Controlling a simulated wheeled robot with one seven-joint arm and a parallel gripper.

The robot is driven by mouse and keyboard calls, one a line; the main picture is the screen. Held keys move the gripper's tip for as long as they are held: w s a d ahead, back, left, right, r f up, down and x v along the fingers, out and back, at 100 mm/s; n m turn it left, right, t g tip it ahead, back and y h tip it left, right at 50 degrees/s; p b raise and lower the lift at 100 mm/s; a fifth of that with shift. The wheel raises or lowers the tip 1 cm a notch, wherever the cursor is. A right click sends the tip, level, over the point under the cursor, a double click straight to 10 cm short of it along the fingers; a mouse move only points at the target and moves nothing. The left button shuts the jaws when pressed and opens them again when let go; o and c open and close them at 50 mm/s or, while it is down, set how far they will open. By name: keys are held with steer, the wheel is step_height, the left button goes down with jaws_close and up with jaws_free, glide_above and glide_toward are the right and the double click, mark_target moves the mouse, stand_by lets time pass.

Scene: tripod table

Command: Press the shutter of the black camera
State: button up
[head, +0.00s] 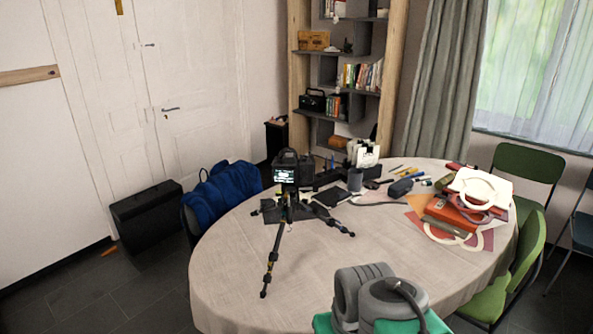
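The black camera (288,168) stands upright on a small tripod (273,255) with spread legs, on the left part of the cloth-covered round table (340,257). Its lit rear screen faces me. The shutter button is too small to make out from here. Grey rounded links of my arm show at the bottom, in front of the table's near edge and to the right of the camera. My gripper cannot be made out in this view.
Books and papers (448,218) lie on the table's right side. A blue jacket (225,193) hangs on a chair at left. Green chairs (527,165) stand at right. The table's front left is clear.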

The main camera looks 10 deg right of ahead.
jaws_close()
stand_by(1.4)
